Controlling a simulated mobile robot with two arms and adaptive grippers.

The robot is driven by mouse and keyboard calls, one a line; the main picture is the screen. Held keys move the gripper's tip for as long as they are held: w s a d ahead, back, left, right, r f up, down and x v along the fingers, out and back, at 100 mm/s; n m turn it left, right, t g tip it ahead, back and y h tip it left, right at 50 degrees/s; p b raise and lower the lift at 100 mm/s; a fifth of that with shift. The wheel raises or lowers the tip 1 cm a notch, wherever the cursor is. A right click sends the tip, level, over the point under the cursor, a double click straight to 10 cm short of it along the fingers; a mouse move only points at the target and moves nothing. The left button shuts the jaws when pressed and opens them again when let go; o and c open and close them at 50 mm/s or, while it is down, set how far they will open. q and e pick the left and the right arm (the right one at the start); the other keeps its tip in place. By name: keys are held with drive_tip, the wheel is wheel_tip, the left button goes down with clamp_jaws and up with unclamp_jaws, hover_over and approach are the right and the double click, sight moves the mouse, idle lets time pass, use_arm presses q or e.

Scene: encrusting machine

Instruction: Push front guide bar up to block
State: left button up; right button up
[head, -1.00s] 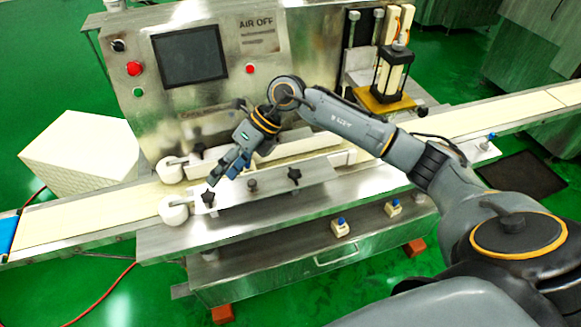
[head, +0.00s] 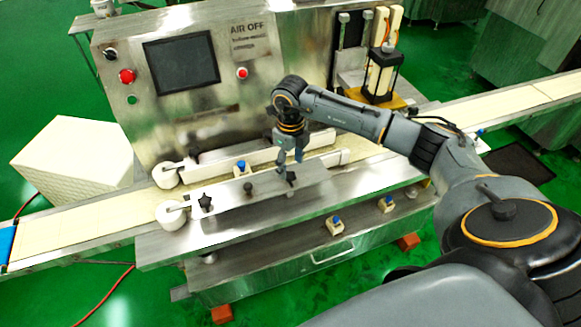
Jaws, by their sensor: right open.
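The front guide bar (head: 320,165) runs along the near side of the conveyor, behind a metal plate with black star knobs. A white roller (head: 172,215) stands at its left end. A small cream block with a blue top (head: 241,169) sits between the front bar and the rear guide bar (head: 318,138). I cannot tell whether the front bar touches it. My right gripper (head: 290,170) is open and points down at the front bar, near the right star knob (head: 291,178). Its fingers hide part of the bar. My left gripper is out of view.
The machine's control panel with a dark screen (head: 181,60) rises behind.

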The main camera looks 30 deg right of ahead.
sight(290, 175)
drive_tip(key=shift+f, duration=1.85)
clamp_jaws()
